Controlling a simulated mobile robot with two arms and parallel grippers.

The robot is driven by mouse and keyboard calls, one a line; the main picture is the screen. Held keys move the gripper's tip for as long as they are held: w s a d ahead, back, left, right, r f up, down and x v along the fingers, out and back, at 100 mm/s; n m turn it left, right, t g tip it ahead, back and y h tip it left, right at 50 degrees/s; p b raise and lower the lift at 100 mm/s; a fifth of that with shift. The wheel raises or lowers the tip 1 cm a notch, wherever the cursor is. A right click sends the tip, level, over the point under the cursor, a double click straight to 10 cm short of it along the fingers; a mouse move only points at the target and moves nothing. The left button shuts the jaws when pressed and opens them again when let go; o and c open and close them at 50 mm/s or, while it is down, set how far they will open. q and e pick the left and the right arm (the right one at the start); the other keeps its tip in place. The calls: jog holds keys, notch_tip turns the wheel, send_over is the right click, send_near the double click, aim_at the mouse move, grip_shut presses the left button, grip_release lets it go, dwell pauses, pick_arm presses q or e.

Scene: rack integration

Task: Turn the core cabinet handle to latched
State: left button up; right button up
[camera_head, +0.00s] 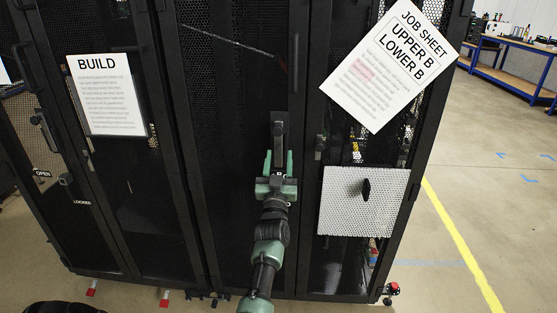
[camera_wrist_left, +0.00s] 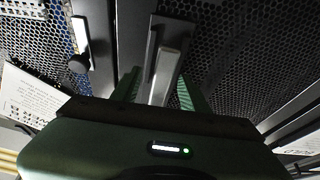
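The core cabinet handle (camera_head: 279,135) is a grey lever on a dark mounting plate on the middle black mesh door. It stands about upright, in line with the door. It also shows in the left wrist view (camera_wrist_left: 166,70), between the fingers. My left gripper (camera_head: 279,164), with green fingers, comes up from below, one finger on each side of the lever's lower part. In the left wrist view (camera_wrist_left: 155,92) the fingers are spread, with a gap beside the lever on the left. The lever's lower end is hidden by the gripper. My right gripper is not in view.
A perforated white panel with a black knob (camera_head: 340,205) and a tilted job sheet (camera_head: 385,65) are on the right door. A BUILD sheet (camera_head: 105,95) hangs on the left cabinet. A blue workbench (camera_head: 510,70) stands far right. Floor right of the cabinets is clear.

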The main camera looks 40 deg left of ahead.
pick_arm(q)
jog(key=shift+s, duration=0.1)
jog(key=v, duration=0.7)
jog(key=shift+s+d+f+b, duration=0.2)
jog(key=shift+s+b, duration=0.05)
jog(key=shift+b, duration=0.1)
